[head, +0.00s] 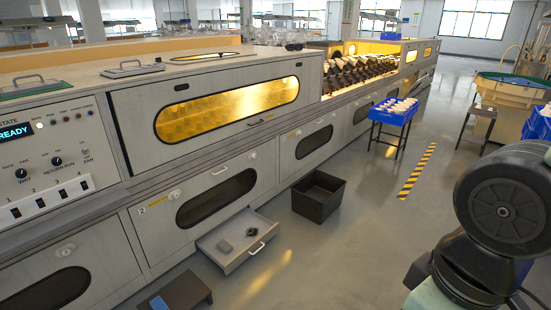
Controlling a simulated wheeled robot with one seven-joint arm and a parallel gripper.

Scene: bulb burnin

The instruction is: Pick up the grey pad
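An open drawer (238,262) sticks out low from the front of the long grey machine. Inside it lies a small grey block-like thing (225,246), which looks like the grey pad. A small dark item (251,232) lies to its right in the same drawer, too small to make out. My gripper is not in view; only part of my arm shows at the right, well apart from the drawer.
A black open bin (319,195) stands on the floor right of the drawer. A low dark stool (184,290) with a blue item (158,303) is at the bottom left. A blue crate (393,110) stands on a stand farther back. The floor in the middle is clear.

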